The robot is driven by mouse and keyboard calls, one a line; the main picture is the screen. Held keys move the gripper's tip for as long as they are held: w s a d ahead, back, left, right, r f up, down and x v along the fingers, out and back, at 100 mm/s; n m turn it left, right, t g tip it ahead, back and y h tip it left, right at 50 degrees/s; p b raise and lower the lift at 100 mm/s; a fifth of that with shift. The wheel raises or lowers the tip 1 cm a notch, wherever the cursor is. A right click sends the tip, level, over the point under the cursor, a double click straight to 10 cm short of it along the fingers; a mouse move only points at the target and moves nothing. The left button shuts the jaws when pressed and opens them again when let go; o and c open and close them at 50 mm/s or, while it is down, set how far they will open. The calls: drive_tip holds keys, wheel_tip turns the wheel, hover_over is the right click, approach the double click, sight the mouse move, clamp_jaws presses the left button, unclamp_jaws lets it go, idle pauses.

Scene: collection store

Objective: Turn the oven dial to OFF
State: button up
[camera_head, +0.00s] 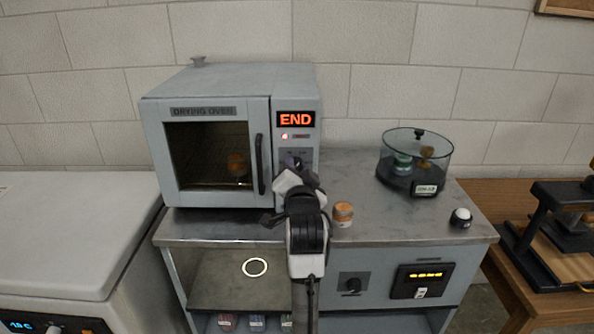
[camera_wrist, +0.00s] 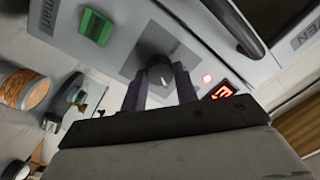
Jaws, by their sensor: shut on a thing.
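The grey drying oven (camera_head: 222,82) stands on the bench, its door closed and its display (camera_head: 295,119) reading END in orange. In the head view my gripper (camera_head: 292,164) hides most of the dial. I cannot read the dial's setting.
A green switch (camera_wrist: 96,27) sits on the oven panel near the dial. An orange jar (camera_head: 343,214) stands on the bench just right of my arm. A clear-walled round vessel (camera_head: 414,160) and a white-topped knob (camera_head: 461,217) are farther right. Another jar (camera_head: 237,164) is inside the oven.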

drive_tip(key=shift+c, duration=0.8)
drive_tip(key=shift+n, duration=0.3)
drive_tip(key=n+p, duration=0.1)
drive_tip(key=n, duration=0.4)
drive_tip(key=shift+r, duration=0.15)
drive_tip(key=n, duration=0.3)
drive_tip(key=shift+n+g, duration=0.3)
drive_tip(key=shift+n, duration=0.1)
drive_tip(key=n, duration=0.3)
drive_tip(key=shift+a+h, duration=0.1)
drive_tip(key=shift+h, duration=0.2)
drive_tip(key=n, duration=0.5)
drive_tip(key=shift+n+h, duration=0.3)
drive_tip(key=shift+a+n+h+b, duration=0.1)
drive_tip(key=shift+n+h+b, duration=0.25)
drive_tip(key=shift+n, duration=2.05)
drive_tip(key=shift+r, duration=0.1)
